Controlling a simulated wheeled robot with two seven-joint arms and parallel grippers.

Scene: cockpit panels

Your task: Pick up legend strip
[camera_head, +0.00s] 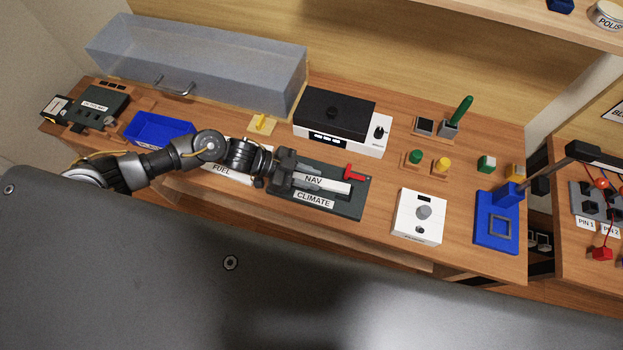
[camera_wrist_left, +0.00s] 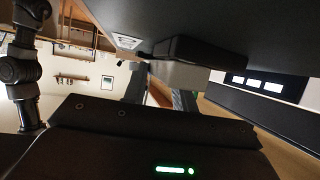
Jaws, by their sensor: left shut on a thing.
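A white legend strip marked NAV (camera_head: 314,180) is at the dark panel (camera_head: 350,208) in the middle of the bench. My left gripper (camera_head: 318,178) reaches over that panel from the left, with its fingers along the strip. In the left wrist view the two fingertips (camera_wrist_left: 160,93) are close together on a pale block (camera_wrist_left: 180,76), which looks like the strip's end. I cannot tell whether the strip is clear of the panel. A label CLIMATE (camera_head: 314,199) shows on the panel's front. A label FUEL (camera_head: 222,169) is partly hidden under my left arm. My right gripper is not in view.
A black-topped white box (camera_head: 347,137) is close behind. A white knob box (camera_head: 419,216) is to the right, a blue tray (camera_head: 158,130) to the left. Bare wood lies between panel and knob box.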

